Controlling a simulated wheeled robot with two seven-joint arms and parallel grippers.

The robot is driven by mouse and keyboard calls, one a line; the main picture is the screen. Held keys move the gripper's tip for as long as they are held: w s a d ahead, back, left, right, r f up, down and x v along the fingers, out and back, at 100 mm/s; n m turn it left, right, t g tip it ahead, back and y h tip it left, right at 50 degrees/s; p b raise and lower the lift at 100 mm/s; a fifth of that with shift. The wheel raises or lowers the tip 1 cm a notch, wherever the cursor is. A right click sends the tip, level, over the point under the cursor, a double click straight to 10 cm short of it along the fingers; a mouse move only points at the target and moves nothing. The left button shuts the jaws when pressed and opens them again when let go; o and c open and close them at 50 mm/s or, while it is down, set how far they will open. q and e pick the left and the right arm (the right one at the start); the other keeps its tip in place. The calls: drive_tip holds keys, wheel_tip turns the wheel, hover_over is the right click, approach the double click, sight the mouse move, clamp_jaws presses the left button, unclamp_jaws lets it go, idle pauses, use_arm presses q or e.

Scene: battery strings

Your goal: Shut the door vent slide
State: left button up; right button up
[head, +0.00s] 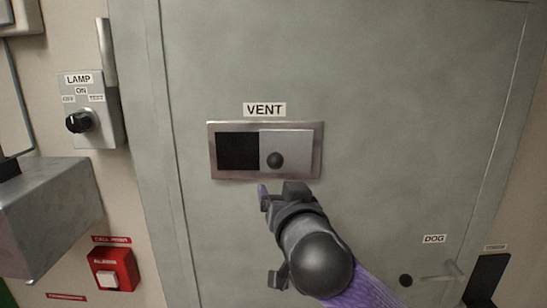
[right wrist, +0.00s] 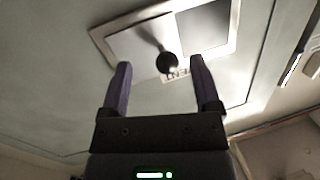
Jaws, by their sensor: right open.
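The vent (head: 264,178) is a metal frame set in the grey door under a VENT label. Its slide plate (head: 301,145) covers the right half, and a dark opening (head: 237,151) shows on the left. A round dark knob (head: 275,160) is on the slide plate. My right gripper (head: 274,189) is just below the vent, pointing up toward the knob. In the right wrist view, its two purple fingers are spread and empty, with the knob (right wrist: 167,63) showing between their tips. Whether the fingers reach around it cannot be told. My left gripper is not in view.
To the left are a LAMP switch box (head: 93,110), a grey metal box (head: 50,215) and a red alarm button box (head: 112,268). At the lower right of the door is a handle (head: 440,272) under a DOG label. The door around the vent is flat and clear.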

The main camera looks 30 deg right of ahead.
sight(277, 163)
drive_tip(key=r, duration=0.2)
drive_tip(key=s+r, duration=0.1)
drive_tip(key=shift+r+t, duration=0.3)
drive_tip(key=shift+r, duration=0.05)
drive_tip(key=shift+m, duration=0.3)
drive_tip(key=p+x, duration=0.3)
drive_tip(key=x, duration=0.5)
drive_tip(key=shift+w+f, duration=0.15)
drive_tip(key=shift+w, duration=0.15)
drive_tip(key=shift+w+d+f, duration=0.15)
drive_tip(key=shift+w+d, duration=0.05)
drive_tip(key=shift+w, duration=0.25)
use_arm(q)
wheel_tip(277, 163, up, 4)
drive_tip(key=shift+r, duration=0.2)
use_arm(e)
clamp_jaws()
